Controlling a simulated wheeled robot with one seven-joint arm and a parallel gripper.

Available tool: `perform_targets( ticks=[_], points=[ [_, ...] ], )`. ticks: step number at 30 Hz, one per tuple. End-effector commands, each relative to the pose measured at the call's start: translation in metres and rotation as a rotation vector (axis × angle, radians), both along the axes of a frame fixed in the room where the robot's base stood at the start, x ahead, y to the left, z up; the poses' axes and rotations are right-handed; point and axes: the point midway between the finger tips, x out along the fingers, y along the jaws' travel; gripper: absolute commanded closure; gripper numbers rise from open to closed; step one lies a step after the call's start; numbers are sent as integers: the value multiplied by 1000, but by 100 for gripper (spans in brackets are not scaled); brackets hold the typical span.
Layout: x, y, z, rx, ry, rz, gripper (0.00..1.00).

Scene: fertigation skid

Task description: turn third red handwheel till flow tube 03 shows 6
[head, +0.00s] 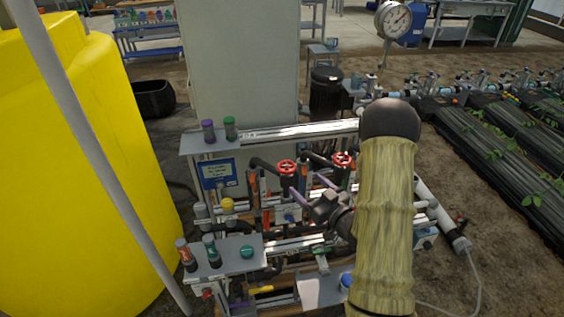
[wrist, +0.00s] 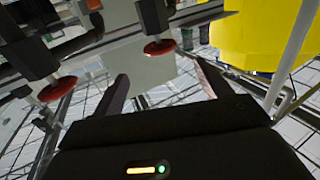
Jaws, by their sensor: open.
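Two red handwheels show in the head view, a left one (head: 287,167) and a right one (head: 342,160), on black valve pipes of the skid. I cannot tell which is the third; my arm hides the skid to their right. My gripper (head: 309,188) is open and empty, in front of and below them, apart from both. In the wrist view, one red wheel (wrist: 160,47) lies ahead beyond the open fingers (wrist: 163,82), near the gap between them. Another red wheel (wrist: 58,89) is left of the left finger. No flow tube number or reading is legible.
A yellow tank (head: 75,160) stands at left behind a grey pole (head: 95,140). A grey cabinet (head: 245,70) is behind the skid. A shelf with bottles (head: 222,262) juts out at the skid's front left. A round gauge (head: 393,20) stands behind.

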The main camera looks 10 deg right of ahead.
Motion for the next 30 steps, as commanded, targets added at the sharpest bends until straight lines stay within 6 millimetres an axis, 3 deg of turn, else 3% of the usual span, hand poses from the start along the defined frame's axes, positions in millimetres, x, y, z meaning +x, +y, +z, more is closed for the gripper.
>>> perform_targets(
  ticks=[18,24,30],
  points=[
    [99,45,2,0,-2,3,23],
    [116,45,1,1,-1,-10,23],
    [118,45,0,1,0,-10,23]
  ],
)
